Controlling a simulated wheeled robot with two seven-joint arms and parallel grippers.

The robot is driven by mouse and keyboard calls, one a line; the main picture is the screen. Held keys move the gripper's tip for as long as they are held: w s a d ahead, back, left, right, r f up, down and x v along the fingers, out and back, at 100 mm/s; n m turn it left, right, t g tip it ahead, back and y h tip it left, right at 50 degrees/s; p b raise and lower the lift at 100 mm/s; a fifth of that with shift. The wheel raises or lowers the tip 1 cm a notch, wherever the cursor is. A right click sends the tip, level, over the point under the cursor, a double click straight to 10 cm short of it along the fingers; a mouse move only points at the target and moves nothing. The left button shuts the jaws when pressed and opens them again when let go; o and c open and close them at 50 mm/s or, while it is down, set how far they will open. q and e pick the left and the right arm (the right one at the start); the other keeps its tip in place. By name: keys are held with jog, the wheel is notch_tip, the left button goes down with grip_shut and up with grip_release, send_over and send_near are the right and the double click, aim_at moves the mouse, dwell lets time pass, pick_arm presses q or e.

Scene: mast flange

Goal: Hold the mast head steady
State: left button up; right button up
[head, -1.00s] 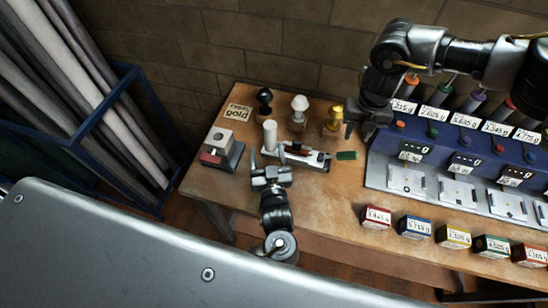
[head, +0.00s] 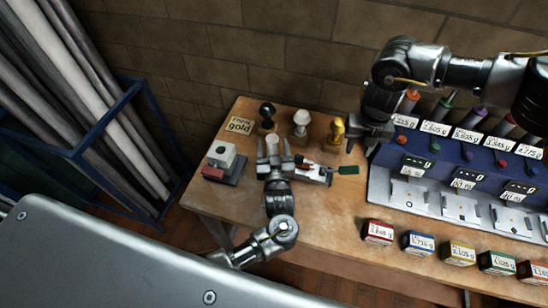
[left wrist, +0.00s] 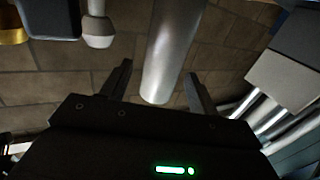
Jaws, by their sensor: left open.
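A pale upright cylinder (head: 272,143), which looks like the mast, stands on the left part of the wooden table. It also shows in the left wrist view (left wrist: 172,50), between the finger directions. My left gripper (head: 274,152) is open, with one finger on each side of the cylinder in the picture. I see gaps between the fingers and the cylinder in the left wrist view, and cannot tell how deep it sits between them. My right gripper (head: 367,140) hangs over the table beside the gold knob-topped piece (head: 337,130); its jaw opening is unclear.
Black (head: 267,115) and white (head: 301,121) knob-topped pieces stand behind. A white fixture (head: 313,173) and green-ended piece (head: 348,170) lie right of the cylinder. A grey block (head: 222,155) stands left, a blue console (head: 465,170) right. Several labelled boxes (head: 378,232) line the front.

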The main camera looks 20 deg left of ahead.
pick_arm(q)
jog(key=shift+w+a, duration=0.25)
jog(key=shift+w, duration=0.4)
jog(key=shift+c, duration=0.4)
